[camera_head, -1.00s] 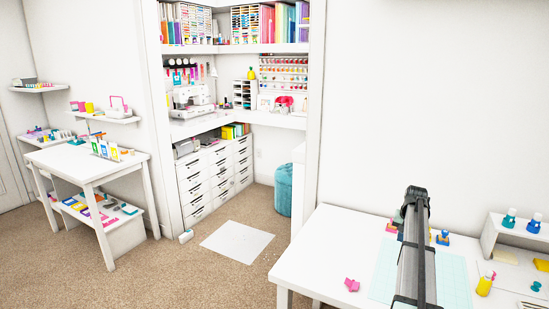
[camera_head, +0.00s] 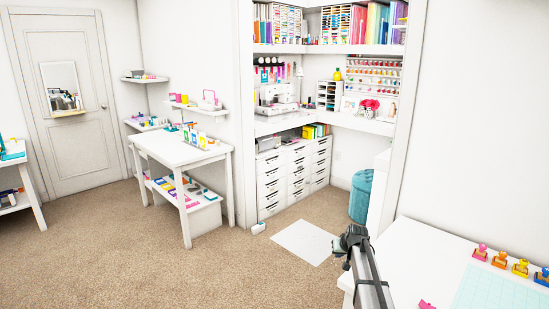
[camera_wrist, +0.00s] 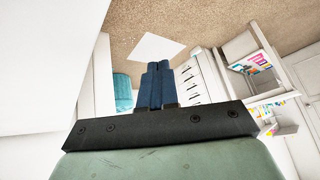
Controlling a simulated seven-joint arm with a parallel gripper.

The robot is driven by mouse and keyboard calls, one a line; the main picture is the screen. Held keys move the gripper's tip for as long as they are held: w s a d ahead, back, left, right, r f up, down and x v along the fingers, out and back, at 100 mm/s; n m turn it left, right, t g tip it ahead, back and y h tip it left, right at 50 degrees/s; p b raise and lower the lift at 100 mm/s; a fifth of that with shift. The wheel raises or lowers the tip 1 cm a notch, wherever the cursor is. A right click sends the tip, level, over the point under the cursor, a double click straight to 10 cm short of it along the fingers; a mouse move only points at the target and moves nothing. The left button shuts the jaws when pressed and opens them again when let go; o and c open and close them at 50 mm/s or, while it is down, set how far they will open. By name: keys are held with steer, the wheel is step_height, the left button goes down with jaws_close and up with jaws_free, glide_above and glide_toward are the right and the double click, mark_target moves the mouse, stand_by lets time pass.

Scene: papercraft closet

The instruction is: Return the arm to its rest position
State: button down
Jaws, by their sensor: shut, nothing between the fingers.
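My arm (camera_head: 368,275) reaches up from the bottom of the head view, over the left end of the white table at right. My gripper (camera_wrist: 157,68) shows in the wrist view as two blue fingers side by side, pressed together with nothing between them. The fingers point toward the carpet, the white sheet and the drawers, and touch nothing visible. In the head view the far end of the arm is small and dark, and the fingers are hard to make out.
The white table (camera_head: 425,262) carries a pale cutting mat (camera_head: 495,290) and several colourful stamps. A white sheet (camera_head: 302,241) lies on the carpet before a closet with drawers (camera_head: 293,178). A teal stool (camera_head: 361,196) stands inside it. A white side table (camera_head: 180,152) stands left; carpet between is open.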

steer(key=s+a+f+n+y, duration=0.1)
steer(key=s+a+f+n, duration=0.1)
steer(key=a, duration=1)
steer(key=s+a+f+n+y, duration=0.1)
steer(key=s+a+f+n, duration=0.15)
steer(key=a, duration=0.95)
steer(key=s+a+f+n+g+y, duration=0.1)
steer(key=s+a+f+n, duration=0.1)
steer(key=s+a+f, duration=0.55)
steer(key=s+d+f+m+g+h, duration=0.1)
steer(key=s+d+f+g, duration=0.1)
steer(key=s+d+f, duration=0.5)
steer(key=s+d+f+m+g, duration=0.1)
steer(key=s+f+g, duration=0.1)
steer(key=s+f, duration=0.6)
steer(key=s+d+f+m+g+h, duration=0.15)
steer(key=s+d+f, duration=0.25)
steer(key=s, duration=0.7)
steer(key=s+d+f+m+g, duration=0.1)
steer(key=s+d+g, duration=0.1)
steer(key=s, duration=0.7)
steer(key=s+d+f+m+g+h, duration=0.1)
steer(key=s+d+f+g, duration=0.1)
steer(key=s+d, duration=0.3)
steer(key=s+d+f+g, duration=0.1)
steer(key=s+d+g, duration=0.1)
steer(key=s, duration=1.2)
steer(key=shift+d+f+m+g+h, duration=0.35)
steer(key=shift+d+m, duration=0.05)
steer(key=shift+d, duration=0.3)
